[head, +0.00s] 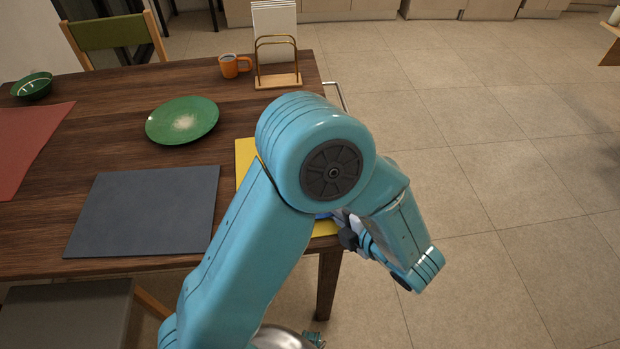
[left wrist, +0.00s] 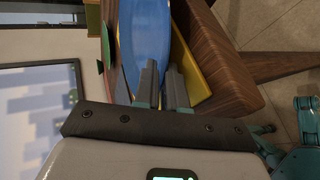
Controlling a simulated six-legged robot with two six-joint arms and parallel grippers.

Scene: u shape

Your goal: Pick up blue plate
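The blue plate (left wrist: 145,35) fills the upper middle of the left wrist view, at the table's edge by a yellow mat (left wrist: 192,70). In the head view only a sliver of the blue plate (head: 323,215) shows, mostly hidden behind my left arm. My left gripper (left wrist: 163,72) has its two fingers apart, with the plate's near rim by the fingertips. I cannot tell whether they touch it. In the head view the left gripper (head: 345,225) is at the table's right edge, partly covered by the arm. My right gripper is not in view.
On the wooden table (head: 110,130) are a green plate (head: 183,121), a dark grey mat (head: 145,212), a red mat (head: 28,140), a green bowl (head: 33,87), an orange mug (head: 232,66) and a napkin holder (head: 277,65). Open floor (head: 500,150) lies right of the table.

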